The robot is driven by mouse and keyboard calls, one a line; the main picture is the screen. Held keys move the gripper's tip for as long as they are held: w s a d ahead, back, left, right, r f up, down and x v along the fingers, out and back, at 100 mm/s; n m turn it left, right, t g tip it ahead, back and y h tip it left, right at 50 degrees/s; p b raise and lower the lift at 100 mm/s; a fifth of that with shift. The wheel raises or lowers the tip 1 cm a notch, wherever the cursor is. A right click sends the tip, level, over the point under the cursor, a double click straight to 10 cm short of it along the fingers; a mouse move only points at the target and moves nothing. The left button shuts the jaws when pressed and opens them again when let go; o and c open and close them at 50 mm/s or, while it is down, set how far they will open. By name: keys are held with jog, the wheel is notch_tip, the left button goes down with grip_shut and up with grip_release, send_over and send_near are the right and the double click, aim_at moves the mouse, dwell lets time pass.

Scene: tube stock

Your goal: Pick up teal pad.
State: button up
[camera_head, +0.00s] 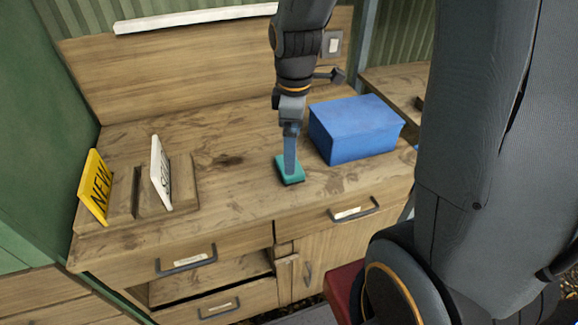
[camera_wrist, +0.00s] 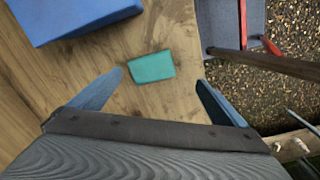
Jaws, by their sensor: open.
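The teal pad (camera_head: 290,176) lies flat on the wooden desk top, near its front edge and left of the blue box. In the wrist view the teal pad (camera_wrist: 152,67) sits ahead of and between my two blue fingers, with a gap on each side. My gripper (camera_head: 290,165) points down over the pad and hides part of it in the head view. In the wrist view my gripper (camera_wrist: 161,80) is open and empty. I cannot tell the exact height of the fingertips above the desk.
A blue box (camera_head: 355,129) stands close on the right of my gripper. On the left, a yellow plate (camera_head: 95,187) and a white plate (camera_head: 161,172) stand tilted in a slotted wooden holder (camera_head: 185,180). The desk (camera_head: 235,195) is bare between holder and pad.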

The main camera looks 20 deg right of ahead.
jog(key=w+n, duration=0.1)
jog(key=n, duration=0.1)
jog(key=w+n, duration=0.1)
jog(key=n, duration=0.1)
jog(key=shift+w+n, duration=0.2)
jog(key=shift+n, duration=0.2)
jog(key=shift+f+p, duration=0.5)
jog(key=shift+f, duration=0.85)
jog(key=f+p, duration=0.1)
jog(key=f, duration=0.2)
jog(key=shift+s+f+p, duration=0.2)
jog(key=shift+p, duration=0.2)
jog(key=shift+w+f, duration=0.1)
jog(key=shift+f, duration=0.75)
jog(key=shift+c, duration=0.4)
jog(key=c, duration=1.1)
